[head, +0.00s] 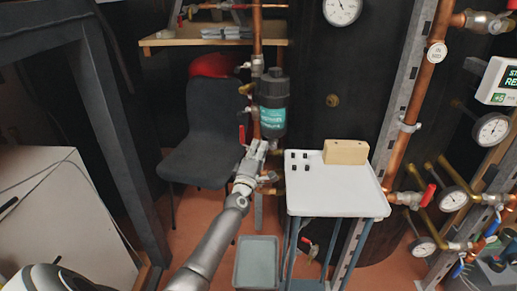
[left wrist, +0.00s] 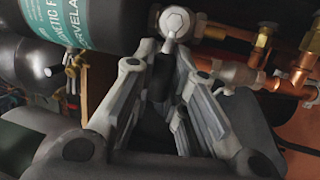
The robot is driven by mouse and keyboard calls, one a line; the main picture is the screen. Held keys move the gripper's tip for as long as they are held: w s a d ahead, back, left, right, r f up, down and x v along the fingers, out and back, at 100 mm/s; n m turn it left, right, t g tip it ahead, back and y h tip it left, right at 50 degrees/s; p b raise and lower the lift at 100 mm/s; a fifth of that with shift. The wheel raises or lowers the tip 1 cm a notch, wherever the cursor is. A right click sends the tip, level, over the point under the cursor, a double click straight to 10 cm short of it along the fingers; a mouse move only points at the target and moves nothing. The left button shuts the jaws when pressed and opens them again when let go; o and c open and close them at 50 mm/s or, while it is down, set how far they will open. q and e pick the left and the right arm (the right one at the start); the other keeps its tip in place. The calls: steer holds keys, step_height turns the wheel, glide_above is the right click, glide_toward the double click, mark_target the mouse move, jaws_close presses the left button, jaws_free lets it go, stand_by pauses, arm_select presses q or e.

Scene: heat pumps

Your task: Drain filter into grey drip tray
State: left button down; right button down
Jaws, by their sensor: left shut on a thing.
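The filter (head: 273,103) is a black upright canister with a teal label, fixed to the copper pipework in the head view. Its label also shows at the upper left of the left wrist view (left wrist: 75,22). My left gripper (head: 262,147) is just below the filter. The grey drip tray (head: 257,264) lies on the floor below and looks empty. My right gripper is out of view.
A white-topped stand (head: 335,199) with a wooden block (head: 346,152) and small black parts is right of my left gripper. A dark chair (head: 213,110) stands behind on the left. Copper pipes, gauges and valves fill the right side.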

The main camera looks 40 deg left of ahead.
arm_select(q)
steer(key=shift+f, duration=0.1)
stand_by(0.3)
steer(key=c, duration=1.4)
jaws_free()
steer(key=shift+c, duration=0.2)
steer(key=shift+r, duration=0.2)
steer(key=v, duration=0.8)
